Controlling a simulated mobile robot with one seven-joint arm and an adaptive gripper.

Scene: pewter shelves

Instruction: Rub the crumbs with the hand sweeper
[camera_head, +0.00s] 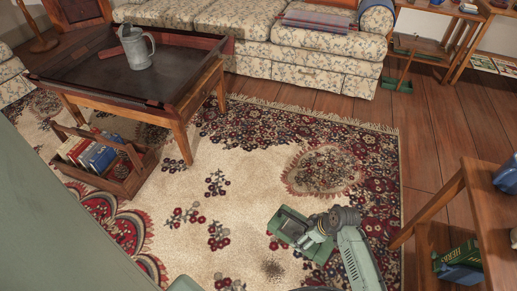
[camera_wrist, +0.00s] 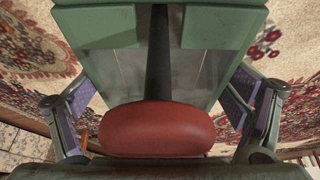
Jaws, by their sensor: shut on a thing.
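The hand sweeper (camera_head: 288,222) has a green body and is held low over the rug at the bottom middle of the head view. In the wrist view the hand sweeper (camera_wrist: 105,27) fills the middle, with clear panels, a dark stem and a rounded red grip. My gripper (camera_head: 306,238) is shut on it. In the wrist view my gripper (camera_wrist: 160,100) has purple-padded fingers on both sides of the sweeper. The crumbs (camera_head: 272,268) show as a dark speckled patch on the cream rug, just below the sweeper in the head view. Whether the sweeper touches the rug is unclear.
The patterned rug (camera_head: 190,235) is open around the crumbs. A wooden side table (camera_head: 430,215) with books stands at right. A coffee table (camera_head: 180,100) bearing a metal jug and a wooden book crate (camera_head: 125,180) are at left. A floral sofa (camera_head: 310,55) is behind.

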